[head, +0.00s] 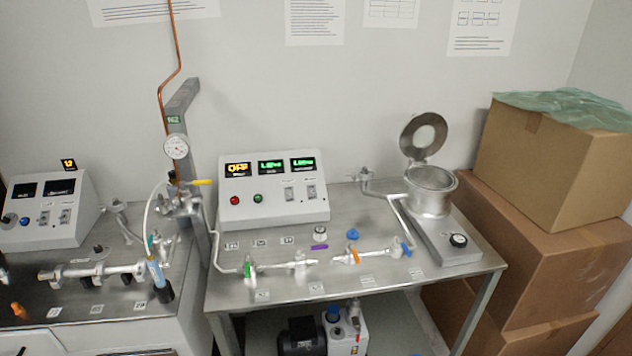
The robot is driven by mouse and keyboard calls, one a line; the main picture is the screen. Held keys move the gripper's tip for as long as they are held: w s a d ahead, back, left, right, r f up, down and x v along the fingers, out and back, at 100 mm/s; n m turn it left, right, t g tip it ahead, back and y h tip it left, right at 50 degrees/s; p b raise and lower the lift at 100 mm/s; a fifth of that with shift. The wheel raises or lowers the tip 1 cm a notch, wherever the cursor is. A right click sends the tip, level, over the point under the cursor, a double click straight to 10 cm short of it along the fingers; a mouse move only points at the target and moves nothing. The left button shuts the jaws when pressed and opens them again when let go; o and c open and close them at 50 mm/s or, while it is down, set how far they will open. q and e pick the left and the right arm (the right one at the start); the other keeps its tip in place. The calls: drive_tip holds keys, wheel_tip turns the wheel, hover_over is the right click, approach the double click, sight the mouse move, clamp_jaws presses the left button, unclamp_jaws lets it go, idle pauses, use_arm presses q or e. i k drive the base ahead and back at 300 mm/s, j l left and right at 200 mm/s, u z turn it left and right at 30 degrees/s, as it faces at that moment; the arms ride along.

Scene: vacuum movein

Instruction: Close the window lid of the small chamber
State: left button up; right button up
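The small chamber (431,201) is a silver metal cylinder at the right end of the steel bench. Its round window lid (408,146) is a metal ring with a window in the middle. The lid stands raised and tilted back on the hinge at the chamber's rear left, so the chamber's round top opening (431,178) is uncovered. Neither of my grippers shows in the head view.
The steel bench (340,273) carries a control box (273,190) and a pipe line with valves (354,256) along its front. Cardboard boxes (550,160) are stacked close on the right. A grey post (188,130) stands left of the control box.

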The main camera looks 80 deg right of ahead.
sight(419, 154)
drive_tip(key=z, duration=3.65)
drive_tip(key=i+l+u, duration=0.3)
drive_tip(key=i+l, duration=0.15)
drive_tip(key=l, duration=0.15)
drive_tip(key=i+l+u, duration=0.15)
drive_tip(key=l, duration=0.2)
drive_tip(key=i, duration=0.05)
